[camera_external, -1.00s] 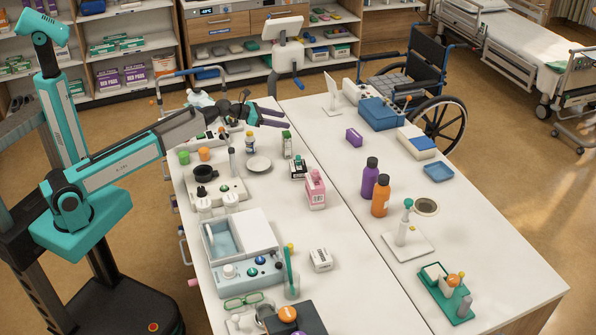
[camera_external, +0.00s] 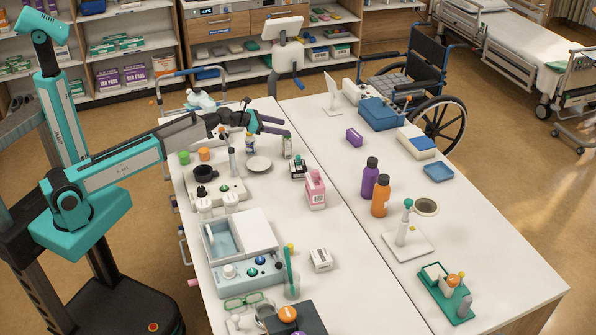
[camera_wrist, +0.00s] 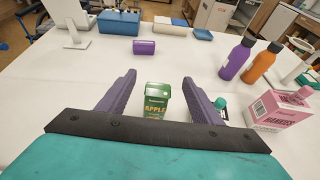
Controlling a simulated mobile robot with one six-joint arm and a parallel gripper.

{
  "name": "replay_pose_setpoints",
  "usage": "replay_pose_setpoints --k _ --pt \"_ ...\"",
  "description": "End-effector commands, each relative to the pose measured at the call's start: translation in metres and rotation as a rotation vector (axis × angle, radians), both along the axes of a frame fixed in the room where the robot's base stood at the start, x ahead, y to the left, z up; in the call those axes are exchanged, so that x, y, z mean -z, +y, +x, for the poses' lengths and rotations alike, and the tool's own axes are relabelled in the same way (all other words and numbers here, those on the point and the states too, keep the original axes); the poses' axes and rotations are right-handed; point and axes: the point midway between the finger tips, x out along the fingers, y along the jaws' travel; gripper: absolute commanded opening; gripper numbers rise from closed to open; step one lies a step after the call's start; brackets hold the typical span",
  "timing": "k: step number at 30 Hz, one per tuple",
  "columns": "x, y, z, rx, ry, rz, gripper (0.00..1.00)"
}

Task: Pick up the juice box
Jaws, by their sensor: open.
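The juice box (camera_wrist: 157,104) is a small green carton with "APPLE" on its front. In the wrist view it stands upright between the two purple fingers of my gripper (camera_wrist: 160,100), with table showing on both sides of it. In the external view the juice box (camera_external: 287,147) stands on the table just below my gripper's fingertips (camera_external: 287,128). My gripper is open and holds nothing. The lower part of the box is hidden by my gripper body in the wrist view.
The table between is clear.

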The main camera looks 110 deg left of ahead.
Motion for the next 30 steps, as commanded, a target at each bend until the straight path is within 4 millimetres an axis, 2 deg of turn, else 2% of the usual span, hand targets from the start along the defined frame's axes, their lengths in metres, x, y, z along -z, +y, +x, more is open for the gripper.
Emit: replay_pose_setpoints --k 5,13,21,30 --pt "0.009 0.000 0.000 0.000 0.002 -0.001 0.59" --pt "0.037 0.000 0.000 0.000 0.001 -0.002 0.59" --pt "0.044 0.016 0.019 0.000 0.001 0.000 0.59" --pt "0.046 0.018 0.021 0.000 0.001 -0.001 0.59"
